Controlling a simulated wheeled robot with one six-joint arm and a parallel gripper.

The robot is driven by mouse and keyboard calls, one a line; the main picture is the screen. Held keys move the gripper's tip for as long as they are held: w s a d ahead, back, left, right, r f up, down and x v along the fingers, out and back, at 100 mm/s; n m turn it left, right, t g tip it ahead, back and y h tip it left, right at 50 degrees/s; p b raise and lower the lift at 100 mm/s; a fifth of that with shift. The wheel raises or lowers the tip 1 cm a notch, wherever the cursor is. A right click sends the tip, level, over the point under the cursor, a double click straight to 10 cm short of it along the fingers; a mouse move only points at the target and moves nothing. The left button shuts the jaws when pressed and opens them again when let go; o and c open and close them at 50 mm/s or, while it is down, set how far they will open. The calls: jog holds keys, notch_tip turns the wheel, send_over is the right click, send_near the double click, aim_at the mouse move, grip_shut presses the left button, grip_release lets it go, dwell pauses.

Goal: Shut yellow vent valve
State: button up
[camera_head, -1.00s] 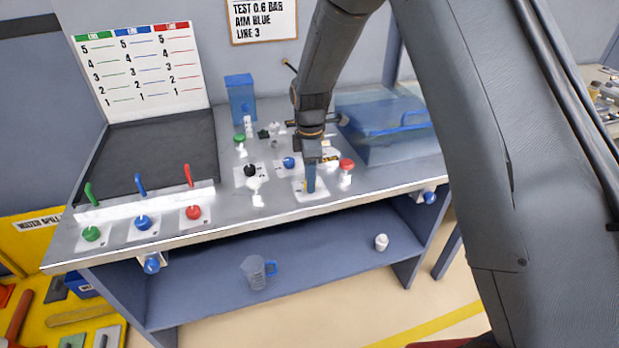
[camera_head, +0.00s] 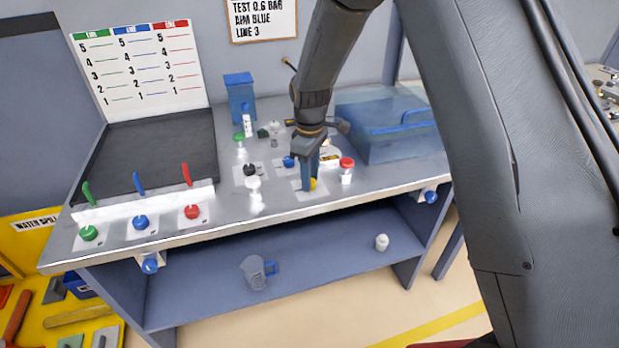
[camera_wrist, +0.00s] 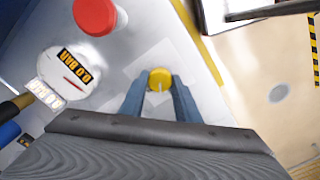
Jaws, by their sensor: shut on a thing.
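The yellow vent valve (camera_wrist: 160,79) is a round yellow knob with a pale line across it, on a light square plate near the bench's front edge. In the head view the yellow knob (camera_head: 313,184) is partly hidden by my gripper (camera_head: 309,176). In the wrist view my gripper (camera_wrist: 158,98) points down, with its two blue fingers on either side of the knob and shut on it.
A red knob (camera_head: 347,163) stands close to the right, with a gauge reading 0.0 bar (camera_wrist: 72,75) near it. Blue (camera_head: 288,161) and black (camera_head: 250,169) knobs are to the left. A blue clear-sided box (camera_head: 385,130) stands behind right.

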jog(key=m, duration=0.5)
jog(key=shift+m, duration=0.3)
jog(key=m, duration=0.5)
dwell(0.4)
jog(key=o, duration=1)
jog(key=shift+o, duration=0.2)
jog(key=shift+r+b, duration=1.4)
jog(key=shift+r, duration=2.55)
